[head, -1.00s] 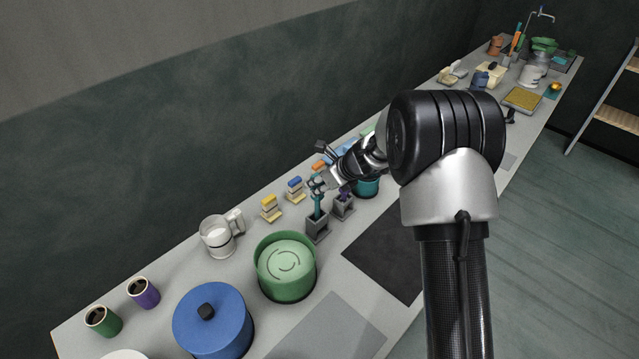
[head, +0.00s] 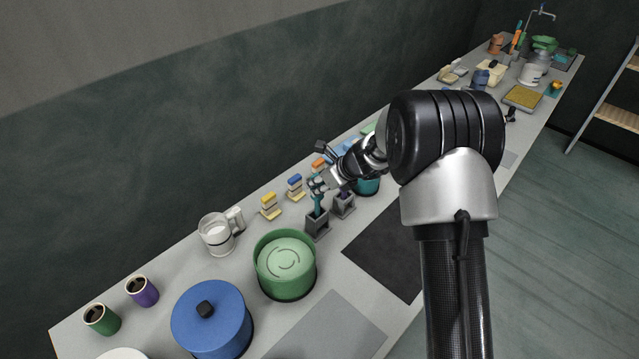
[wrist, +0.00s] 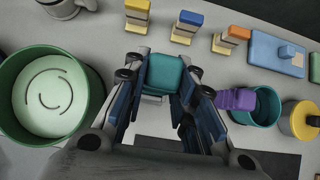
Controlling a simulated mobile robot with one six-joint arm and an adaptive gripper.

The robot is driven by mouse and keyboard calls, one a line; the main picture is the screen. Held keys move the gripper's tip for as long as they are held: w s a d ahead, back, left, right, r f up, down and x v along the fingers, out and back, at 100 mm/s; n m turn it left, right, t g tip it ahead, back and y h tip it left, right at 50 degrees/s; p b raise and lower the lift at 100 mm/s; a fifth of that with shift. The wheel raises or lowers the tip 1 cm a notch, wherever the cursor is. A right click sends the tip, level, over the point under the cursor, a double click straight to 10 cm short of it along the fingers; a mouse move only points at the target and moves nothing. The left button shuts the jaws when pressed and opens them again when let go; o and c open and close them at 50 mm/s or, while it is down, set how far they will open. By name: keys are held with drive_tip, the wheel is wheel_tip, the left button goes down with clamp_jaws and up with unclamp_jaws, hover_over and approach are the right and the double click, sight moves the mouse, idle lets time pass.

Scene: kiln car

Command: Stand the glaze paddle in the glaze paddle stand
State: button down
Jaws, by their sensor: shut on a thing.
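The teal glaze paddle (head: 317,205) is upright in my gripper (head: 317,184), which is shut on its upper part. The paddle's teal top also shows between the fingers (wrist: 163,74) in the wrist view. The grey glaze paddle stand (head: 317,227) is directly below the gripper in the head view. The paddle's lower part runs down into the stand's open top; how deep it sits is hidden. In the wrist view the fingers and paddle cover most of the stand.
A second grey holder (head: 344,207) with a purple item stands close on the right, before a teal pot (wrist: 264,108). A green pot (head: 286,265) is in front. Small stacked blocks (head: 270,207) and a white jug (head: 217,236) stand left. A dark mat (head: 388,250) lies clear.

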drive_tip(key=c, duration=1.2)
unclamp_jaws()
drive_tip(key=shift+c, duration=0.2)
drive_tip(key=p+v, duration=0.3)
drive_tip(key=v, duration=0.5)
idle(0.6)
drive_tip(key=v, duration=1.2)
